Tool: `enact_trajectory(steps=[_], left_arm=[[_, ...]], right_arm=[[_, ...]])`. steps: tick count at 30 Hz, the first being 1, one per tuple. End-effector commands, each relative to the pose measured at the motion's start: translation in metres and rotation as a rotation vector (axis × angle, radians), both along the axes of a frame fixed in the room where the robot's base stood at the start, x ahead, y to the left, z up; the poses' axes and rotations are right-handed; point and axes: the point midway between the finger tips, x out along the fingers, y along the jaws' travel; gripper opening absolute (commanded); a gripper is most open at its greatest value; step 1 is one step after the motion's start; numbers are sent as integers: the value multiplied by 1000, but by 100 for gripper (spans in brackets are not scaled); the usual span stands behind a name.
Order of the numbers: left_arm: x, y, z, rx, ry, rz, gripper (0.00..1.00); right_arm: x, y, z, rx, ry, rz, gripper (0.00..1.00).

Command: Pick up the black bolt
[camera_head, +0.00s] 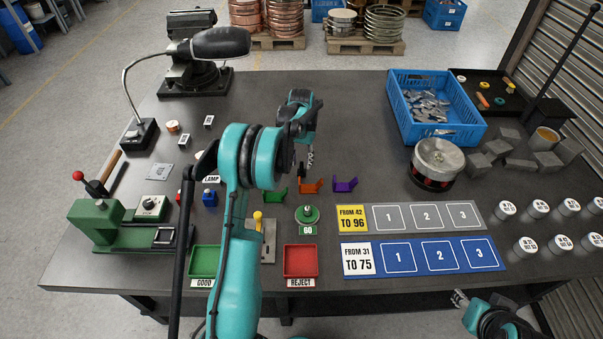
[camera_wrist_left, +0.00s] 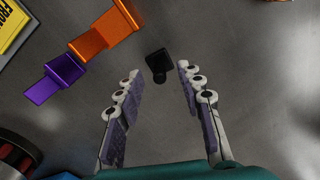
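The black bolt (camera_wrist_left: 159,63) lies on the grey table in the left wrist view, with its square-looking head uppermost in the picture. My left gripper (camera_wrist_left: 158,73) is open, its fingers on either side of the bolt near the tips, with gaps between. I cannot tell its height over the bolt. In the head view my left gripper (camera_head: 309,160) is over the middle of the table behind the colored brackets, and I cannot clearly make out the bolt there. My right gripper (camera_head: 461,298) is at the table's front edge, far from the bolt; its opening is unclear.
An orange bracket (camera_wrist_left: 105,34) and a purple bracket (camera_wrist_left: 56,80) lie close to the bolt; a green bracket (camera_head: 275,194) is near too. A blue crate (camera_head: 397,105) and a round metal part (camera_head: 438,157) stand to the right. The table between is clear.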

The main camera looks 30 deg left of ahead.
Motion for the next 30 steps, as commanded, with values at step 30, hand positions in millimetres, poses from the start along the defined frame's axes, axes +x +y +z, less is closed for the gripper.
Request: enact_trajectory(steps=[30], left_arm=[[0,0,-21,0,-1,0,0]], right_arm=[[0,0,-9,0,0,0,40]])
